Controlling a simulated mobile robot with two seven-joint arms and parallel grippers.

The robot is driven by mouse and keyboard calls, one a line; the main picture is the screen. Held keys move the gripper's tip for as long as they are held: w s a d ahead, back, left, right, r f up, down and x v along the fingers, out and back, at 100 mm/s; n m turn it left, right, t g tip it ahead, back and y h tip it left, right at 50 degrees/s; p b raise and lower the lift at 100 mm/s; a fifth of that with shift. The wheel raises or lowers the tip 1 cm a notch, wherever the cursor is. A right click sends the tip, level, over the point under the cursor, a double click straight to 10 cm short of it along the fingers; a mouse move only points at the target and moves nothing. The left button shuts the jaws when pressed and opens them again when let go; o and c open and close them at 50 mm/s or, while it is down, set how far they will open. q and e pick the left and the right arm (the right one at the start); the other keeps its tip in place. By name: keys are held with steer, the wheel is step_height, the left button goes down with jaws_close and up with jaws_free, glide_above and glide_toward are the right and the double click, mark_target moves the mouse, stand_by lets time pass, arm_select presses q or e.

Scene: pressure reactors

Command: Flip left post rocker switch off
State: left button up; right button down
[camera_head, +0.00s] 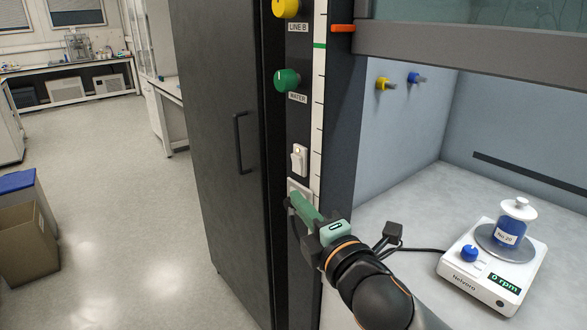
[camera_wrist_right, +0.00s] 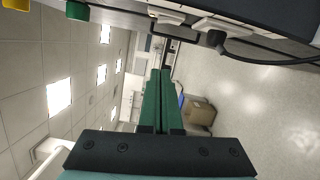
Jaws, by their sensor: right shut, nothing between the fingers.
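The white rocker switch (camera_head: 299,158) sits on the dark left post (camera_head: 302,115), below the green WATER knob (camera_head: 287,80); a small light shows at its top. My right gripper (camera_head: 297,201) is shut and empty, its green fingers pointing at the post just below the switch, over a white socket plate (camera_head: 301,187). I cannot tell whether the fingers touch the post. In the right wrist view the shut green fingers (camera_wrist_right: 160,75) show, with the switch (camera_wrist_right: 168,18) at the upper edge, off to one side. My left gripper is not in view.
A fume hood opens on the right, with a stirrer (camera_head: 492,262) holding a blue bottle (camera_head: 510,222). A black plug with cable (camera_head: 392,232) is close to my right arm. A dark cabinet (camera_head: 225,150) stands left of the post.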

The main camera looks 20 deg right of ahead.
mark_target(294, 169)
steer(key=w+d, duration=0.1)
steer(key=w, duration=0.6)
steer(key=w+d, duration=0.1)
steer(key=w, duration=0.3)
steer(key=shift+w+d+r, duration=0.1)
steer(key=shift+d+r, duration=0.25)
steer(key=shift+r, duration=0.05)
